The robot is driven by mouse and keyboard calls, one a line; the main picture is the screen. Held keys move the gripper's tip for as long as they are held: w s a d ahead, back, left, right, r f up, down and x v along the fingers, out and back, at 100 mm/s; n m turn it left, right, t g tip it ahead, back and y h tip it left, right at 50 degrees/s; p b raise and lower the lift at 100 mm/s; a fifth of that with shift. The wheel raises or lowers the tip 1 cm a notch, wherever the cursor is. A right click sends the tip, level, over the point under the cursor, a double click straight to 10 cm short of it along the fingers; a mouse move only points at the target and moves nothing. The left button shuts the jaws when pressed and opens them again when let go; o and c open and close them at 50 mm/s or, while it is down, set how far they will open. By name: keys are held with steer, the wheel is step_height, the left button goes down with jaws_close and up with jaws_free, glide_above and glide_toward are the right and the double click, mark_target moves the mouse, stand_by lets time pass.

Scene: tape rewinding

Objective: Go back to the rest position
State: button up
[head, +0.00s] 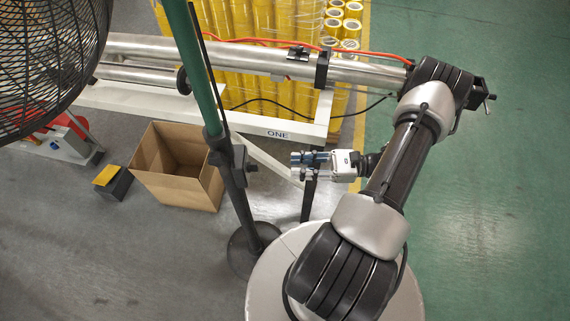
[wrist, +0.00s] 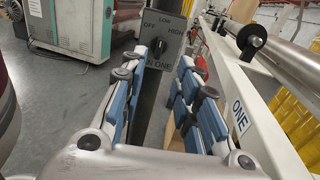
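My gripper (head: 296,158) is in the middle of the head view, above the front edge of my round base and pointing left. In the wrist view its two blue-padded fingers (wrist: 162,66) stand apart with nothing held between them. A grey switch panel (wrist: 168,32) with a dark knob and the words OFF, LOW and HIGH shows beyond the fingertips. In the head view the fan's pole (head: 203,75) stands left of my gripper, with a visible gap between them. My arm is bent, with its elbow at the upper right.
A black caged fan (head: 45,60) fills the upper left. An open cardboard box (head: 145,178) and a small black-and-yellow block (head: 113,183) lie on the floor. A white frame marked ONE (head: 285,126) carries a metal roller (head: 240,60). Yellow tape rolls (head: 340,25) stand behind. The green floor at right is clear.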

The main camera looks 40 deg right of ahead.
steer(key=shift+s+d, duration=0.25)
steer(key=shift+d, duration=0.05)
stand_by(0.4)
steer(key=a+r+n+g+h, duration=0.5)
steer(key=a+r+n+g, duration=0.7)
steer(key=r+n, duration=0.3)
steer(key=s+a+r+n+t+h, duration=0.2)
steer(key=s+a+r+n+h, duration=0.1)
steer(key=a+r+n+h, duration=0.1)
steer(key=s+a+r+n+t+h, duration=0.3)
steer(key=r+n+h, duration=0.1)
steer(key=r+n, duration=0.3)
steer(key=shift+a+r+h, duration=0.35)
steer(key=shift+r+h, duration=0.05)
steer(key=shift+r, duration=0.5)
